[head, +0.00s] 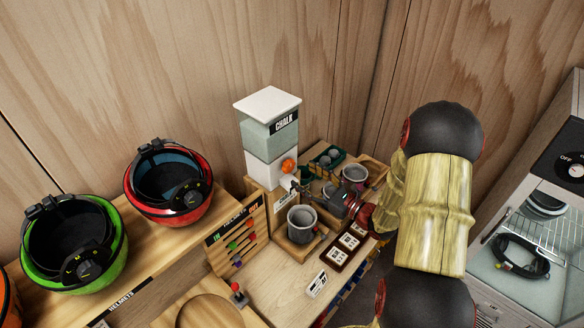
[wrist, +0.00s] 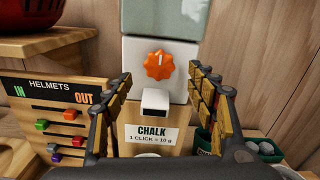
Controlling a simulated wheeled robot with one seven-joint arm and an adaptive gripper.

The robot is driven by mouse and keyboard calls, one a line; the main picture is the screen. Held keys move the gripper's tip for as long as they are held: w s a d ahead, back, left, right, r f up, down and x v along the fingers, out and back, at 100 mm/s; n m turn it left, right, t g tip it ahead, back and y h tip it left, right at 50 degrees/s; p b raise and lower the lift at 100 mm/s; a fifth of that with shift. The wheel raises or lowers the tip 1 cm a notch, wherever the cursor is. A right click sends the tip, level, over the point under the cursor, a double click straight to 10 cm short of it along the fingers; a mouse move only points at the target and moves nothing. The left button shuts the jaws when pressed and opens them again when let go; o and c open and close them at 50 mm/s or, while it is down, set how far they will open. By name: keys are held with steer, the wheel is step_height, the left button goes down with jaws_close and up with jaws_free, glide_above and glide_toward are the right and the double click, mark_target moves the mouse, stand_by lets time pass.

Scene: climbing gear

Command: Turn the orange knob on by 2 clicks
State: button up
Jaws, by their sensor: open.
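The orange knob (head: 289,166) is on the front of the white chalk dispenser (head: 268,170). In the wrist view the knob (wrist: 158,65) is scalloped, with a white mark pointing up near its top. A spout (wrist: 155,101) sits below it, above a label reading "CHALK, 1 CLICK = 10 g" (wrist: 152,135). My gripper (head: 318,187) is in front of the dispenser, to the right of the knob in the head view. In the wrist view my gripper (wrist: 165,88) is open and empty, its fingers left and right of the spout, apart from the knob.
A grey cup (head: 301,218) stands in a wooden tray below the dispenser. A helmets board (head: 236,240) with coloured sliders is at left. Red (head: 168,190) and green (head: 74,245) helmets sit further left. Another grey cup (head: 354,175) and a green tray (head: 326,157) are at right.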

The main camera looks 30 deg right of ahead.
mark_target(291, 167)
steer(key=p+x, duration=0.1)
steer(key=x, duration=0.5)
steer(key=shift+w+a, duration=0.1)
steer(key=shift+w, duration=0.05)
steer(key=shift+c, duration=1)
steer(key=c, duration=1)
steer(key=shift+o, duration=0.2)
steer(key=shift+m, duration=0.3)
